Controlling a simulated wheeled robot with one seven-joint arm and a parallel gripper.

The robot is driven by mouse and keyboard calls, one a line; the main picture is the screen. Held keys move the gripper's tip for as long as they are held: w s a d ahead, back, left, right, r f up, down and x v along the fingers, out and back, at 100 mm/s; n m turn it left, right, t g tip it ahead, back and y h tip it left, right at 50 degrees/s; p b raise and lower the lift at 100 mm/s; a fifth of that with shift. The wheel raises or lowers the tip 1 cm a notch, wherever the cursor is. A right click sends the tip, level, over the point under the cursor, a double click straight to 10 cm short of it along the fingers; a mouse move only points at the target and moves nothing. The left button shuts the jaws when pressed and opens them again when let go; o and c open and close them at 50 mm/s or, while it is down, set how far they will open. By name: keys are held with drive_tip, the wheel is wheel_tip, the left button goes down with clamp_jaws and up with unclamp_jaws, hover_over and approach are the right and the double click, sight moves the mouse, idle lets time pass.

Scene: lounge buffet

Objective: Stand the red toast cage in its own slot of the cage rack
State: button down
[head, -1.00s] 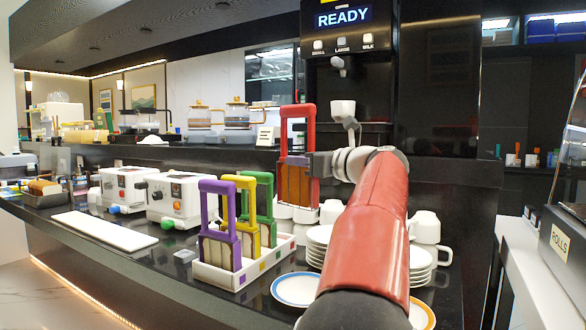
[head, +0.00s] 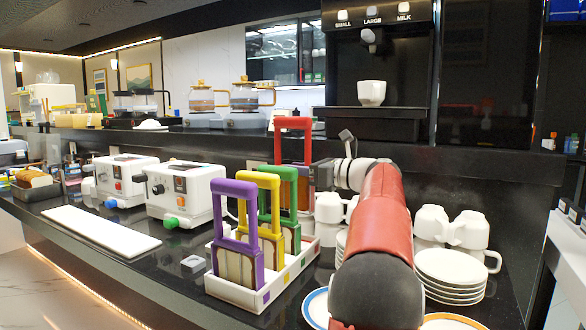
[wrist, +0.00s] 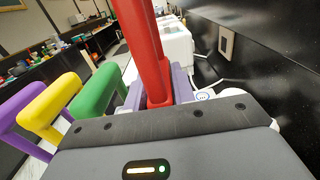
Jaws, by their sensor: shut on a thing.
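The red toast cage (head: 293,130) is upright in my gripper (head: 318,173), with brown toast in its lower part. It is at the far end of the white cage rack (head: 236,293), just beyond the green cage (head: 290,183). The green cage hides its lower end, so I cannot tell whether it touches the rack. The yellow cage (head: 262,180) and purple cage (head: 235,190) stand in the nearer slots. In the wrist view the red cage (wrist: 148,45) rises between my gripper's fingers (wrist: 160,92). The red cage's own slot is hidden.
Two white toasters (head: 185,190) stand left of the rack. White cups (head: 330,208) stand close right of the red cage, with stacked plates (head: 450,275) further right. A white board (head: 100,232) lies at left. A dark wall (wrist: 270,60) is close on the right in the wrist view.

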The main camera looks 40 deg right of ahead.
sight(299, 198)
drive_tip(key=shift+s+r, duration=0.1)
drive_tip(key=shift+f+b, duration=1.7)
drive_tip(key=shift+f, duration=1.15)
drive_tip(key=shift+p, duration=1.15)
drive_tip(key=shift+f+b, duration=1.25)
drive_tip(key=shift+f, duration=1.05)
drive_tip(key=shift+d+f+b, duration=0.15)
drive_tip(key=shift+f+b, duration=0.15)
drive_tip(key=shift+f, duration=0.45)
drive_tip(key=shift+r, duration=0.1)
drive_tip(key=shift+r+p, duration=1.9)
drive_tip(key=shift+p, duration=0.2)
